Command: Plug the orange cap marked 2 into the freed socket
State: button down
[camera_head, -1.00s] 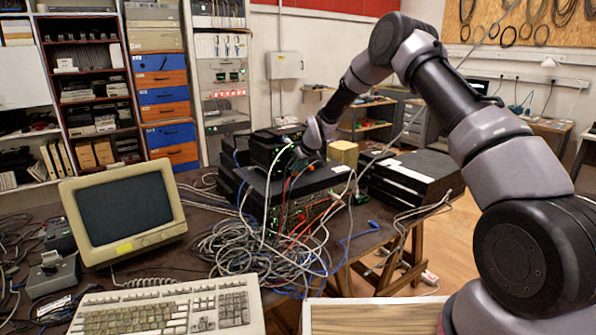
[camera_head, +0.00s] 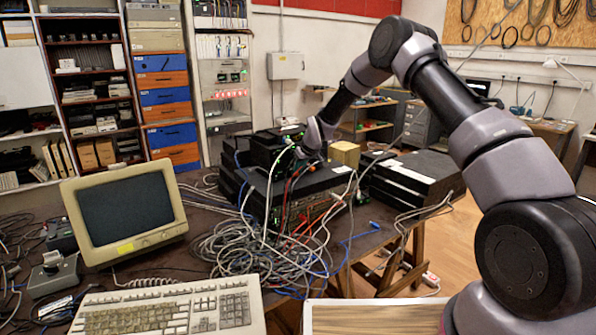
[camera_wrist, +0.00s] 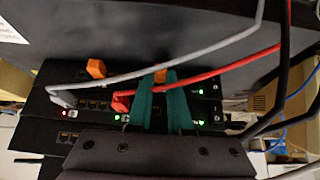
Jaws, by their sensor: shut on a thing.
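In the wrist view, my gripper (camera_wrist: 161,82) has two teal fingers closed around an orange cap (camera_wrist: 160,76) at their tips, in front of the network switch (camera_wrist: 97,94). The number on this cap cannot be read. A second orange cap (camera_wrist: 96,68) sits apart to the left, above the row of dark sockets (camera_wrist: 92,104). I cannot tell whether the held cap touches a socket; the fingers hide that part of the panel. In the head view, my wrist is behind the stacked black units (camera_head: 312,180), and the fingertips are hidden.
A red plug (camera_wrist: 122,101) with its red cable sits just left of the fingers. A grey plug (camera_wrist: 62,97) sits further left; both cables cross above the panel. A cable tangle (camera_head: 250,250) lies on the table by a monitor (camera_head: 125,205) and keyboard (camera_head: 170,310).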

jog(key=shift+w+a, duration=0.1)
jog(key=shift+w, duration=0.05)
jog(key=c, duration=0.8)
grip_release()
jog(key=shift+o, duration=0.2)
jog(key=shift+r, duration=0.1)
